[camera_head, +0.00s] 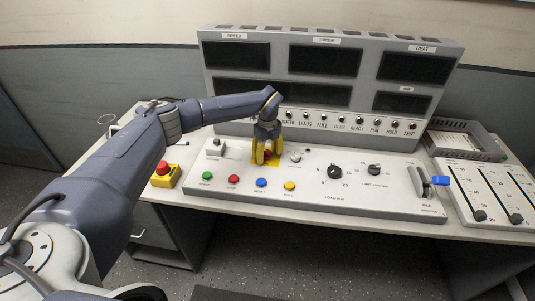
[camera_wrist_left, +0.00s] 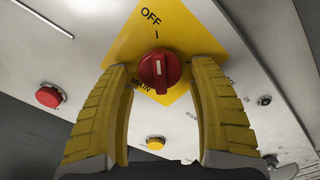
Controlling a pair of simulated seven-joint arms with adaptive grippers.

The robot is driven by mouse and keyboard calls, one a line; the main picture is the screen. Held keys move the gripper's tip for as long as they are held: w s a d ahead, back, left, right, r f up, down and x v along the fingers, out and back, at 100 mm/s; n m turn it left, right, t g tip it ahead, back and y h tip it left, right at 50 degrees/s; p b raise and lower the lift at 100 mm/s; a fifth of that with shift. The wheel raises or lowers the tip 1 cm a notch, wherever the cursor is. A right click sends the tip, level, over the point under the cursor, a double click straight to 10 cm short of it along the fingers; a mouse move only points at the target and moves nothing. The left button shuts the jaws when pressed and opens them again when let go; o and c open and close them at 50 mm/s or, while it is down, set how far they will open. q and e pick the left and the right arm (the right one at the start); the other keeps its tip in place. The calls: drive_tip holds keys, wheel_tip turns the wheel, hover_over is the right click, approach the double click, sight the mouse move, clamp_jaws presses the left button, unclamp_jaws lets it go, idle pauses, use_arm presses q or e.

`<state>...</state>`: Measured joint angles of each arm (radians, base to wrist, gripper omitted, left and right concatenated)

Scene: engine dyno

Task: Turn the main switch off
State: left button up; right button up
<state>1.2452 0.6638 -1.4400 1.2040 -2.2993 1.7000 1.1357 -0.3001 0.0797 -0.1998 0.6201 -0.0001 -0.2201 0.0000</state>
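The main switch is a red rotary knob (camera_wrist_left: 159,72) with a white mark, on a yellow plate (camera_wrist_left: 190,33) lettered OFF and MAIN. The white mark lies roughly along the line towards the tick below OFF. In the head view, the knob (camera_head: 268,154) and plate (camera_head: 273,164) are partly hidden by my left gripper (camera_head: 266,158). In the left wrist view, its yellow fingers (camera_wrist_left: 161,70) are open, one on each side of the knob, with gaps showing. I cannot tell whether either finger touches it. My right gripper is not in view.
Coloured push buttons (camera_head: 261,182) line the panel front, and a yellow box with a red emergency button (camera_head: 162,168) stands left. The display housing (camera_head: 326,79) rises behind.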

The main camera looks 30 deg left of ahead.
sight(268, 153)
use_arm(q)
drive_tip(key=shift+r, duration=0.15)
wheel_tip(268, 153, up, 12)
idle(0.7)
